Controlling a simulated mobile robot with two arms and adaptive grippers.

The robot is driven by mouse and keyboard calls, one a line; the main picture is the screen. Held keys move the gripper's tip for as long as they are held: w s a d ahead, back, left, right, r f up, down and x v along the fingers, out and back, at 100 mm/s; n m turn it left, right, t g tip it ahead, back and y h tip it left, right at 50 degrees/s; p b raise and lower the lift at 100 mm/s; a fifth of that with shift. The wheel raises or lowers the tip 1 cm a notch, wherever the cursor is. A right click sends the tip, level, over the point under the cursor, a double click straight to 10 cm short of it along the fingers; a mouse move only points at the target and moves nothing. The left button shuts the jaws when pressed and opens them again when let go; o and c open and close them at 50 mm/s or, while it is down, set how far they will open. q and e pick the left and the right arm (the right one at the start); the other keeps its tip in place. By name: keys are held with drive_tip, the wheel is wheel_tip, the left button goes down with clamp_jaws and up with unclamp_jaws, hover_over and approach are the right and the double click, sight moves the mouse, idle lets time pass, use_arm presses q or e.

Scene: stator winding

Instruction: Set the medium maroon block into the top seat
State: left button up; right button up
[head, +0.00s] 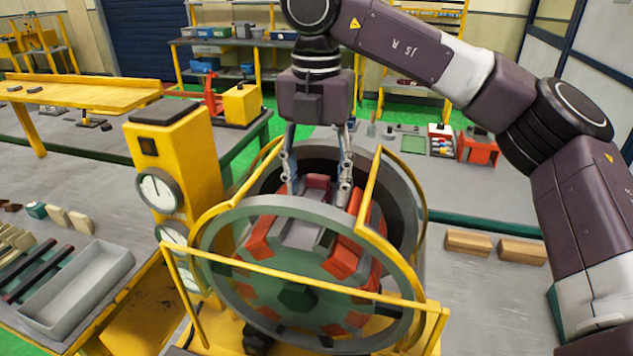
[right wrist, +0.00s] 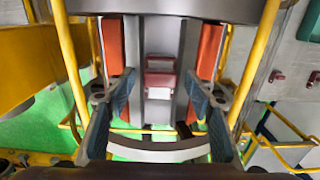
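The maroon block (head: 318,183) is at the top of the large round stator (head: 215,235), between grey walls with an orange-red block on each side. In the right wrist view the maroon block (right wrist: 160,81) lies in the grey channel, and it looks lowered into the top seat. How deep it sits I cannot tell. My right gripper (head: 317,190) points down over it, with one finger on each side. In the right wrist view the fingers (right wrist: 160,98) are spread wide, with clear gaps to the block. My left gripper is out of view.
Yellow guard rails (head: 300,280) surround the stator's front and sides. A yellow gauge post (head: 175,150) stands close on the left. A grey tray (head: 95,280) and small blocks lie on the left bench. Two wooden blocks (head: 468,243) lie on the right bench.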

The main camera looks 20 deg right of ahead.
sight(316, 179)
wheel_tip(316, 179, up, 12)
idle(0.6)
idle(1.5)
